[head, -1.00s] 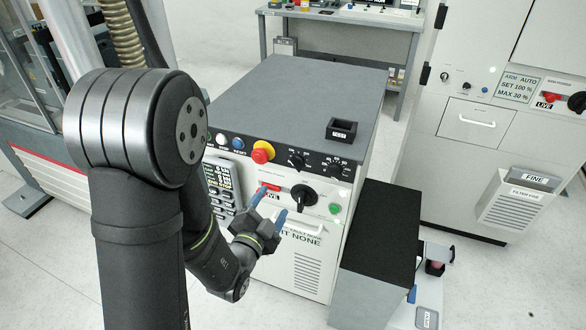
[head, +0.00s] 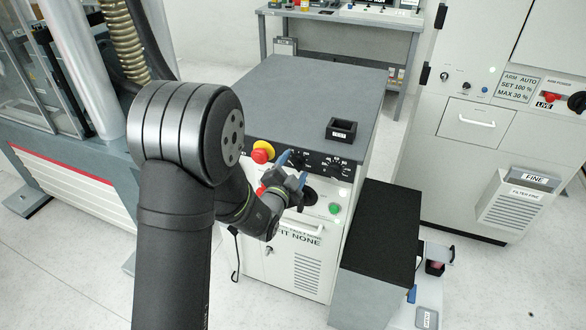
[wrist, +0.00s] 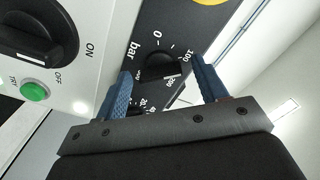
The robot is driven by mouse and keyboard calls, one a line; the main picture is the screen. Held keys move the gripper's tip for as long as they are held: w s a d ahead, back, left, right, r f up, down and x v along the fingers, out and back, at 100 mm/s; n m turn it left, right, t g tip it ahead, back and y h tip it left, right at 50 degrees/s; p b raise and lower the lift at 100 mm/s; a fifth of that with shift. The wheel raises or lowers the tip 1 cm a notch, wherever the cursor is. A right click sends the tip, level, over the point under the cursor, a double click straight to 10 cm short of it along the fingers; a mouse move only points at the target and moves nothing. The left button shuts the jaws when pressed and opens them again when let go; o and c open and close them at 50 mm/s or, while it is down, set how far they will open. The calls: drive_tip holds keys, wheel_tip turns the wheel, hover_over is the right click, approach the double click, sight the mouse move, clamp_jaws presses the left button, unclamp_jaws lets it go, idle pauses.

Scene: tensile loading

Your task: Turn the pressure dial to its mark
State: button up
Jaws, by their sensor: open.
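The pressure dial (wrist: 160,64) is a black knob on a black panel strip, with "bar" and numbers such as 0, 100 and 200 around it in the wrist view. In the head view the dial (head: 298,160) is the left one of two on the cabinet's upper front, partly covered by my gripper. My gripper (head: 293,168) is open just in front of the panel. In the wrist view its blue fingers (wrist: 163,76) stand to either side of the knob. I cannot tell whether they touch it. The dial's pointer and target mark are not clear.
A second black dial (head: 335,166) sits to the right. A red emergency button (head: 262,152) on yellow is to the left. Below are a rotary switch (wrist: 38,38) with ON and OFF and a green button (wrist: 35,90). A black box (head: 341,130) sits on the cabinet top (head: 310,95).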

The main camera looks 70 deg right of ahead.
drive_tip(key=shift+c, duration=0.3)
drive_tip(key=c, duration=0.9)
drive_tip(key=shift+n, duration=0.3)
drive_tip(key=shift+f+n, duration=0.1)
drive_tip(key=shift+n, duration=7.5)
